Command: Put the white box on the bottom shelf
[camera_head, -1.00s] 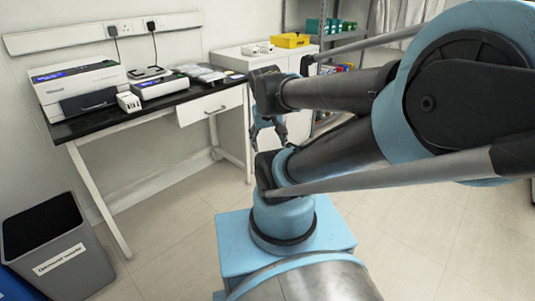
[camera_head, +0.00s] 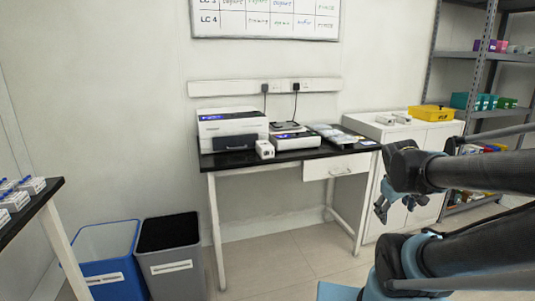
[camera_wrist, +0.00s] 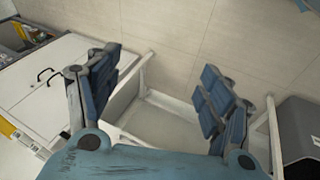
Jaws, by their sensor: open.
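A small white box (camera_head: 265,149) with vents or slots stands at the front edge of the black-topped desk, between two larger instruments. Smaller white boxes (camera_head: 402,118) lie on the white cabinet; I cannot tell which white box the task names. The metal shelf unit is at the far right, its bottom shelf (camera_head: 484,201) low and partly hidden by my arm. My gripper (camera_head: 396,208) hangs in front of the cabinet, right of the desk. The wrist view shows its two blue fingers (camera_wrist: 160,78) spread apart with nothing between them.
The desk (camera_head: 225,160) carries a large white instrument (camera_head: 231,131). A yellow tray (camera_head: 431,113) sits on the cabinet (camera_head: 420,140). A blue bin (camera_head: 108,265) and grey bin (camera_head: 172,265) stand left of the desk. Another bench (camera_head: 40,200) is at far left. Floor before the desk is clear.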

